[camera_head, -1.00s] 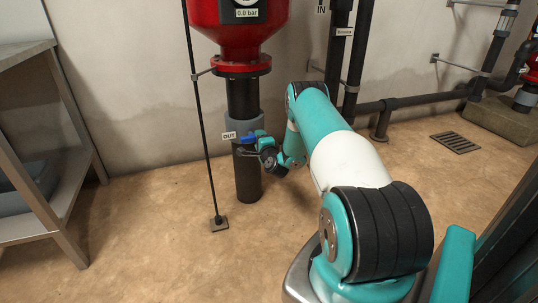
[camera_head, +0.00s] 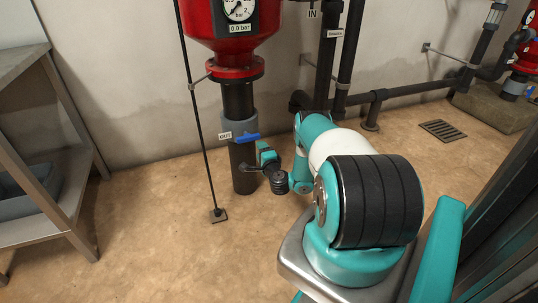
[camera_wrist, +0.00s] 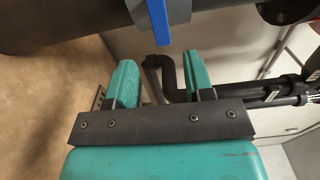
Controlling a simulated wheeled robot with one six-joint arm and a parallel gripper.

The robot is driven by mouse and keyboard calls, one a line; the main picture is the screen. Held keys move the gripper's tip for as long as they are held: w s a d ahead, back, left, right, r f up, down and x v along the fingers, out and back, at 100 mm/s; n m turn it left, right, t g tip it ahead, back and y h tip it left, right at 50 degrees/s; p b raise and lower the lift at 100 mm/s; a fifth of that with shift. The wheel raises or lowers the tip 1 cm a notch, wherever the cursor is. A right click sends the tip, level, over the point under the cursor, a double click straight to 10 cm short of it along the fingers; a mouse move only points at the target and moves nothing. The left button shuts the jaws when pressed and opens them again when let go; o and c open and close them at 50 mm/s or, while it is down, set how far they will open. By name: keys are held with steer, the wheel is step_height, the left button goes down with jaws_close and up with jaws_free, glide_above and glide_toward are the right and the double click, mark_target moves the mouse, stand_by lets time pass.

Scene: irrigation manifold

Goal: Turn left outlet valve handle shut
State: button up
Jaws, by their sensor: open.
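The left outlet valve has a blue handle (camera_head: 247,137) on a grey collar (camera_head: 233,127) of the dark vertical pipe, beside an OUT label (camera_head: 225,136). The handle lies crosswise to the pipe and points right. In the wrist view the blue handle (camera_wrist: 158,20) shows at the top centre, in line with the gap between my fingers but beyond their tips. My gripper (camera_wrist: 160,78) is open and empty, its two teal fingers apart on either side of that line. In the head view my gripper (camera_head: 260,158) is just below and right of the handle.
A red vessel (camera_head: 232,40) with a gauge reading 0.0 bar stands above the pipe. A thin black rod (camera_head: 198,120) stands left of it. A metal shelf (camera_head: 50,120) is at the left. Dark pipes (camera_head: 325,60) run behind my arm. The front floor is open.

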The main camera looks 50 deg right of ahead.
steer(key=p+v, duration=0.8)
steer(key=p, duration=0.4)
steer(key=shift+w+a, duration=0.1)
